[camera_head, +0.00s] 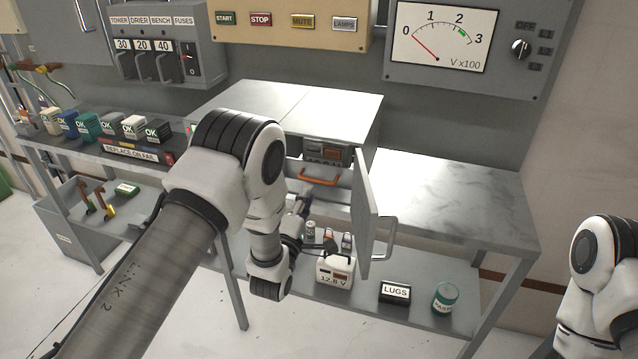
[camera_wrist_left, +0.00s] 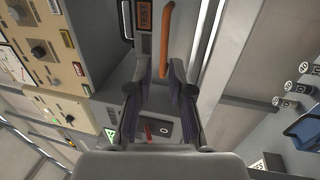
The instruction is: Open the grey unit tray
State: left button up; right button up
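The grey unit (camera_head: 327,152) sits inside the open grey cabinet on the bench, with a small display on its front. Its orange handle (camera_head: 319,177) crosses the front below the display. My left gripper (camera_head: 302,199) is just in front of the cabinet opening, partly hidden by my arm. In the left wrist view, the orange handle (camera_wrist_left: 168,38) runs lengthwise, its near end between the two fingertips of my left gripper (camera_wrist_left: 160,68). The fingers are apart, with gaps beside the handle. My right arm shows at the right edge, its gripper out of frame.
The cabinet door (camera_head: 366,212) stands swung open to the right of the opening. The bench top (camera_head: 455,195) at right is clear.

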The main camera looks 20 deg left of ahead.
aim_at(316, 181)
pick_arm(q)
jog(key=x, duration=0.5)
jog(key=shift+w+d+f, duration=0.25)
jog(key=shift+w+d, duration=0.05)
jog(key=shift+w+a+r, duration=0.15)
jog(key=shift+w, duration=0.15)
grip_shut()
